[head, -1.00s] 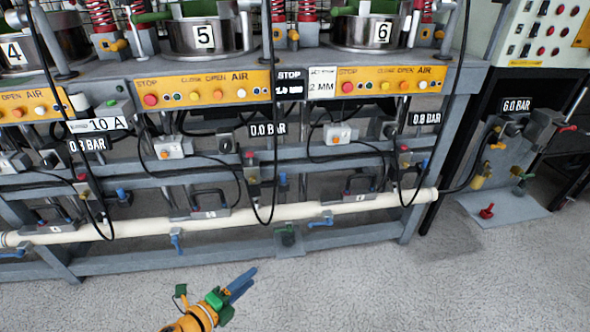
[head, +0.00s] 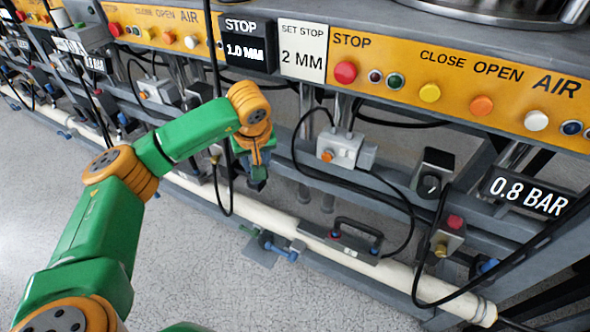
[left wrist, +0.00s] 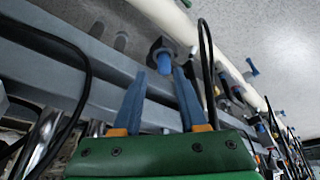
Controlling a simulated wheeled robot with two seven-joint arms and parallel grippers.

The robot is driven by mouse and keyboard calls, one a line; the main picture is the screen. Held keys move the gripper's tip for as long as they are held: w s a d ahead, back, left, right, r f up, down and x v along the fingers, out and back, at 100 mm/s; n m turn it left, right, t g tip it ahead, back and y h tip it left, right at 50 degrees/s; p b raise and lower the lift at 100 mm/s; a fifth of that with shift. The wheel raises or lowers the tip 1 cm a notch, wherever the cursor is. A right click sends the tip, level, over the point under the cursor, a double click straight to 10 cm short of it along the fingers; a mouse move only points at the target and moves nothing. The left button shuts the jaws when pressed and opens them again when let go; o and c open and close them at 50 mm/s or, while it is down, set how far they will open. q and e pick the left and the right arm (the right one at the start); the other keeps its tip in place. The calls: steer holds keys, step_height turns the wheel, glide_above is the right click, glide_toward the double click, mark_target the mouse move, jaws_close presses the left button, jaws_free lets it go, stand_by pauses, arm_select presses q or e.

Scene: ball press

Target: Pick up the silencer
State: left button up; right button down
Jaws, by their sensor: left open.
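My left gripper (head: 257,178) reaches from the left to the low rails of the bench frame. In the left wrist view its two blue fingers (left wrist: 159,80) are open. A blue cylinder (left wrist: 163,58) on a dark square fitting, which looks like the silencer, shows at and between the fingertips. I cannot tell whether either finger touches it. In the head view this cylinder is hidden behind my gripper or too small to make out. My right gripper is not in view.
A white pipe (head: 290,230) runs along the frame below, with a blue-handled valve (head: 281,250) and a black handle (head: 357,232). Black hoses loop down near my gripper. The bench's yellow control panel (head: 460,75) overhangs at right. Bare floor (head: 190,260) lies at front.

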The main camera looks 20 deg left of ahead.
arm_select(q)
steer(key=a+f, duration=0.1)
steer(key=w+a+f+b, duration=0.1)
steer(key=f, duration=0.1)
steer(key=w+f+b, duration=0.1)
steer(key=f, duration=0.1)
steer(key=shift+a+f, duration=0.15)
steer(key=shift+a, duration=0.25)
steer(key=shift+w+f, duration=0.25)
steer(key=shift+f, duration=0.05)
jaws_close()
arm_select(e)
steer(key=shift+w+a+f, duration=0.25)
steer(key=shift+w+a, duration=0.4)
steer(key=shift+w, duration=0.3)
